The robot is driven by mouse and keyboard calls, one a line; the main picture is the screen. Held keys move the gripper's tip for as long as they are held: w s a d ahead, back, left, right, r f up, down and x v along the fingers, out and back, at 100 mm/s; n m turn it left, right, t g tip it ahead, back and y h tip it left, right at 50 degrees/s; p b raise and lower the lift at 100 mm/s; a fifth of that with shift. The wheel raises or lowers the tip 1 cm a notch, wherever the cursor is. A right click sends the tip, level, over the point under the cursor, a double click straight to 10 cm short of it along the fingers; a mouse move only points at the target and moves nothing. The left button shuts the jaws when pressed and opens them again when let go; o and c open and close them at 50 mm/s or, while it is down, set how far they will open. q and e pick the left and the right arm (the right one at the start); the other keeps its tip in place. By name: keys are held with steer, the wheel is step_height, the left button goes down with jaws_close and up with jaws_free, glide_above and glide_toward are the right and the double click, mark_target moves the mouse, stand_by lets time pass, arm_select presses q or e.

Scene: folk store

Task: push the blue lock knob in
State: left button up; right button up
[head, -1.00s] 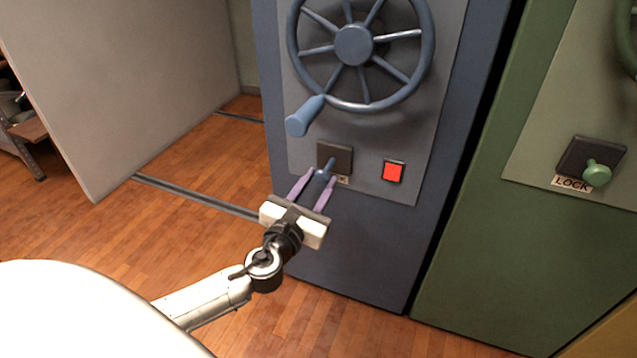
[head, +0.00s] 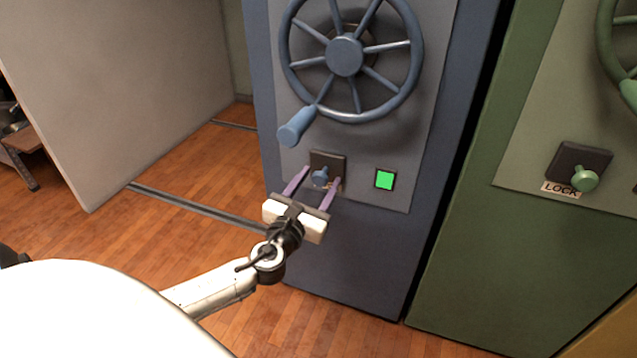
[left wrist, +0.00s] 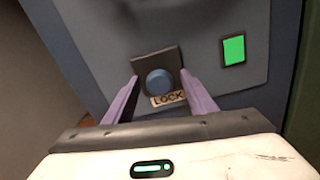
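The blue lock knob (head: 320,177) sits on a dark square plate (head: 329,160) low on the blue cabinet's grey panel. In the left wrist view the round knob (left wrist: 160,82) faces me above a "LOCK" label (left wrist: 168,98). My left gripper (head: 322,176) is open, its two purple fingers apart on either side of the knob. I cannot tell whether the fingers touch the knob or the plate. A square light (head: 385,180) right of the knob is green, and it also shows in the left wrist view (left wrist: 233,49). My right gripper is not in view.
A blue handwheel (head: 345,57) with a handle (head: 296,126) hangs just above the knob. A green cabinet (head: 480,210) with its own green lock knob (head: 584,178) stands at right. A grey partition (head: 110,90) and open wooden floor are at left.

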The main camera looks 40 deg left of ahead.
mark_target(319, 182)
arm_select(q)
steer(key=v, duration=0.4)
steer(key=shift+s+p, duration=0.1)
steer(key=shift+p, duration=0.3)
steer(key=v, duration=0.6)
steer(key=shift+s, duration=0.1)
